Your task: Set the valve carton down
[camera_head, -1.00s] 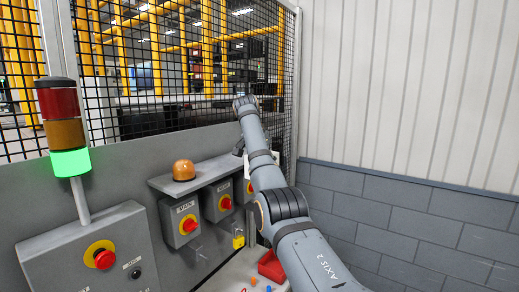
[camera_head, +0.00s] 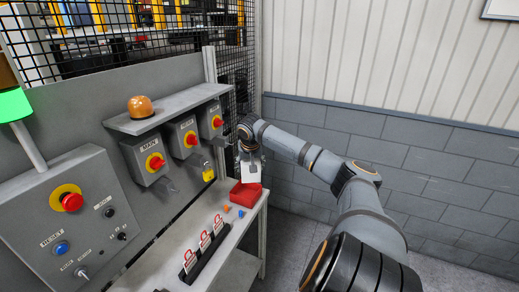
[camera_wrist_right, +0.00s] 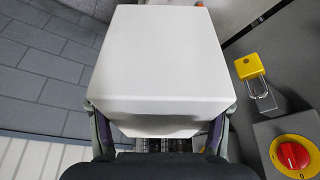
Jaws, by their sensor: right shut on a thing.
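A white box, the valve carton (camera_head: 250,172), hangs from my right gripper (camera_head: 249,153) at the far end of the bench in the head view. It fills the middle of the right wrist view (camera_wrist_right: 160,60), with one finger of my right gripper (camera_wrist_right: 160,112) on each side of it. The gripper is shut on the carton. In the head view the carton appears just above a red box (camera_head: 246,194); I cannot tell whether they touch. My left gripper is not in view.
The bench (camera_head: 226,245) carries a dark rack (camera_head: 205,255) of red padlock tags and small orange and blue pieces. A panel with red-and-yellow switches (camera_head: 154,162) and a yellow padlock (camera_head: 208,172) stands close to the left. Grey floor lies to the right.

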